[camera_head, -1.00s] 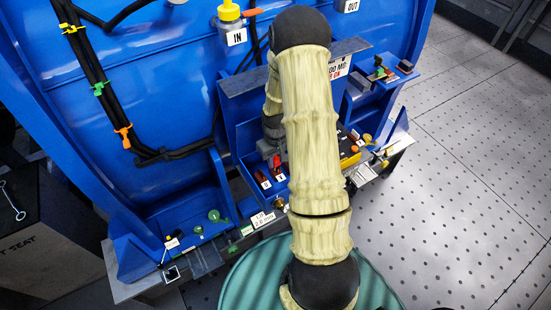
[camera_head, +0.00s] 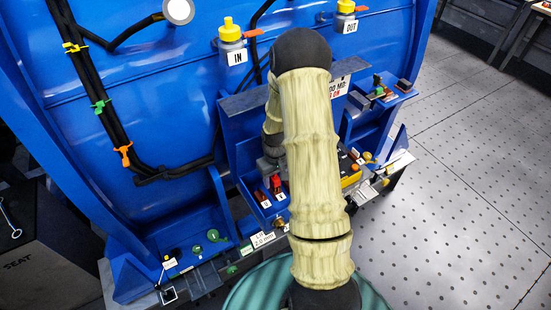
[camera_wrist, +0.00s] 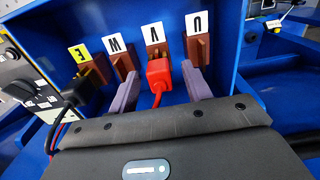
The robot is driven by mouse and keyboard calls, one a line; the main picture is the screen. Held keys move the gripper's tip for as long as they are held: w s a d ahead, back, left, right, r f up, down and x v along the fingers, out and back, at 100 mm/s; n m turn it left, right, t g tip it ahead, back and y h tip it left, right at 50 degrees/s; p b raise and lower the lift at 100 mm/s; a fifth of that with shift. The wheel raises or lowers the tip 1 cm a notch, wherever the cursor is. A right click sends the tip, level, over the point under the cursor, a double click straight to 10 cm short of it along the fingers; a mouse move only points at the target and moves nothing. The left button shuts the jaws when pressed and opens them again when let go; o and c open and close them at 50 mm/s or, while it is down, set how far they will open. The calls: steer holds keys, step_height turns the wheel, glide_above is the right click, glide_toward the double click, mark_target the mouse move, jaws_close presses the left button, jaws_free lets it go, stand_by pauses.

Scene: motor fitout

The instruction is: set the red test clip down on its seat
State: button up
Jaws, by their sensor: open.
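The red test clip (camera_wrist: 158,75) is at the brown seat (camera_wrist: 154,40) labelled V in the wrist view, its front end against the seat and its red lead running back under my wrist. My gripper (camera_wrist: 160,78) is open, with one grey-purple finger on each side of the clip and a gap to both. The clip also shows in the head view (camera_head: 276,183) just left of my arm. My arm hides much of the terminal row there. How firmly the clip sits on the seat cannot be told.
Brown seats U (camera_wrist: 197,47), W (camera_wrist: 126,63) and E (camera_wrist: 93,70) stand beside it. A black clip (camera_wrist: 75,93) with a cable is at E. A grey panel (camera_wrist: 22,92) lies at left. Blue walls enclose the terminal row.

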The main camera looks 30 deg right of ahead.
mark_target(275, 177)
step_height(275, 177, up, 16)
steer(key=b, duration=0.1)
steer(key=shift+r, duration=0.25)
stand_by(0.9)
steer(key=s+a+r+t, duration=0.1)
steer(key=s+a+t, duration=0.1)
steer(key=s+a, duration=1)
steer(key=shift+s+a+r+t, duration=0.2)
steer(key=shift+a+r+t, duration=0.15)
steer(key=shift+a, duration=0.45)
